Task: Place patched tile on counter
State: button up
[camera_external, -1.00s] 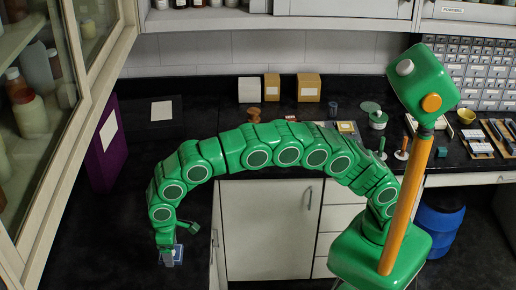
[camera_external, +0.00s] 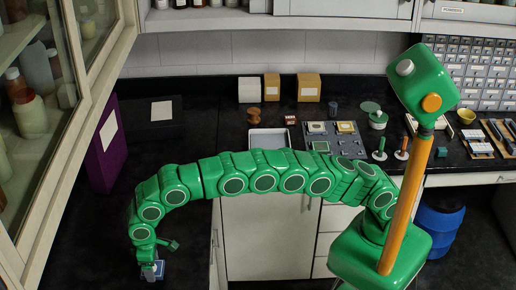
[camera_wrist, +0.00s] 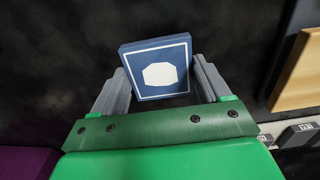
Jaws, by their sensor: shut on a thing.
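The patched tile (camera_wrist: 158,50) is dark blue with a white border line and a white eight-sided patch. It is held between the two grey fingers of my gripper (camera_wrist: 162,75) in the wrist view, with its patterned face toward the camera. In the external view, my gripper (camera_external: 149,268) is at the lower left, and the tile (camera_external: 157,272) shows as a small blue piece at its tip. The black counter (camera_external: 80,225) lies around and behind it. I cannot tell whether the tile touches the counter.
A purple box (camera_external: 107,145) stands at the left by the glass cabinet. A white tray (camera_external: 268,141) and a grey board with tiles (camera_external: 335,150) lie on the back counter. The left counter around my gripper looks clear. A wooden piece (camera_wrist: 298,75) shows at right in the wrist view.

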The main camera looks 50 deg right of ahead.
jog(key=shift+w+a+f, duration=0.1)
jog(key=shift+a+f, duration=0.1)
jog(key=shift+f, duration=1.6)
jog(key=o, duration=1.1)
jog(key=shift+f, duration=0.1)
notch_tip(320, 180, up, 12)
jog(key=shift+f, duration=0.25)
jog(key=shift+r, duration=0.35)
